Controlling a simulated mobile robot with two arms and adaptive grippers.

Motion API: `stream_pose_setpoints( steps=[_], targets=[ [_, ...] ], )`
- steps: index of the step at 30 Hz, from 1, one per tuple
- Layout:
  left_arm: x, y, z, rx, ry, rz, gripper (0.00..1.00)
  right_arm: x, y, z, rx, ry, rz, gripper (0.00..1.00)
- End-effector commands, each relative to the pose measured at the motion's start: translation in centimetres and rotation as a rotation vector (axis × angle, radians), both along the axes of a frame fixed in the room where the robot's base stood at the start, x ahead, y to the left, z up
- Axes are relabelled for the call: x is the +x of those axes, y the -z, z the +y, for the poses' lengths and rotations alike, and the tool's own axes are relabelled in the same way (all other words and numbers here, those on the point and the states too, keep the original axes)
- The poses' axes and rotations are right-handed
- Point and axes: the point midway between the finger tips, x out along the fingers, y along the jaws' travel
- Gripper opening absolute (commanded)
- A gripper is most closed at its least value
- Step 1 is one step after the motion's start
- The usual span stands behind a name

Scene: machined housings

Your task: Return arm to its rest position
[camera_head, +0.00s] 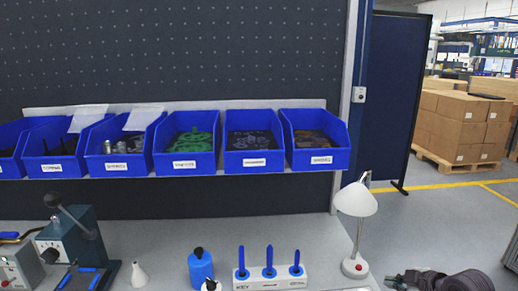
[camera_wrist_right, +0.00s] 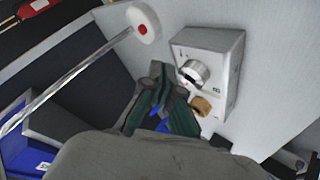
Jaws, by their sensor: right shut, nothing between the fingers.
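My right gripper (camera_head: 400,281) shows at the lower right corner of the head view, beyond the right end of the bench, with part of my right arm behind it. In the right wrist view its dark fingers (camera_wrist_right: 163,88) are together, with nothing held between them. My left gripper is not in view.
A white desk lamp (camera_head: 356,200) stands at the bench's right end, left of my right gripper. Left of it are a KEY holder (camera_head: 271,283) with blue-handled tools, a blue bottle (camera_head: 201,270) and a lever press (camera_head: 70,245). Blue bins (camera_head: 318,158) line the shelf above.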

Motion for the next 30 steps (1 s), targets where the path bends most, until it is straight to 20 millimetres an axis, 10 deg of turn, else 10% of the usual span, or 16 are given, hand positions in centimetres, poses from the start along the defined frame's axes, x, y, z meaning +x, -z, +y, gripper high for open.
stream_pose_setpoints(
  steps=[11,19,24,30],
  targets=[
    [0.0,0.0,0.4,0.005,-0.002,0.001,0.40,-0.7,-1.9,8.1,0.183,-0.162,-0.200,0.00],
    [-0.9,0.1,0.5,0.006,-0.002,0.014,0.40,-3.4,-8.2,15.2,0.494,-0.139,-0.586,0.00],
    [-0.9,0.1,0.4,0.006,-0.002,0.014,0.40,-6.3,-10.2,12.1,0.646,0.289,-0.778,0.00],
    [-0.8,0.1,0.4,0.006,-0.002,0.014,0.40,-13.6,-1.1,7.0,0.525,0.873,-0.444,0.00]
  ],
)
